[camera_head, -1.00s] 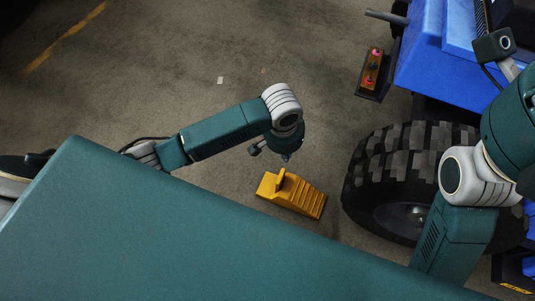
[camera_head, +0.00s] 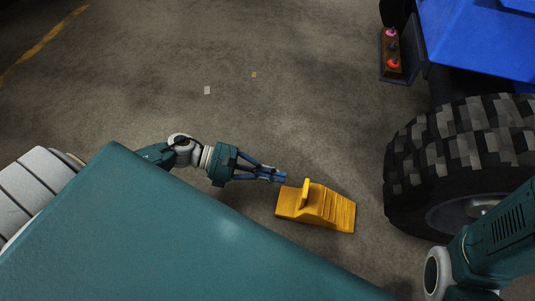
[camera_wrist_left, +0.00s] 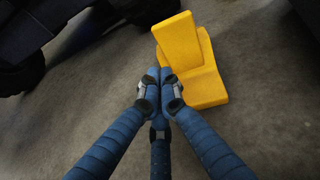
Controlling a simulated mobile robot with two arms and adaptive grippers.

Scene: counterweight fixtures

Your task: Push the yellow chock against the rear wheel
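The yellow chock (camera_head: 325,208) lies on the floor, its ribbed slope facing the rear wheel (camera_head: 455,160). A strip of bare floor separates chock and wheel. The chock has an upright plate at its back end; it also shows in the left wrist view (camera_wrist_left: 205,88). My left gripper (camera_head: 283,177) is low behind the chock, pointing toward it. Its blue fingers are together and empty in the left wrist view (camera_wrist_left: 160,73), with the tips right at the chock's upright plate; I cannot tell whether they touch it. My right gripper is outside the view.
The wheel carries a blue vehicle (camera_head: 485,40). A box with red buttons (camera_head: 392,55) is mounted at its corner. Part of my right arm is at the lower right, close to the wheel.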

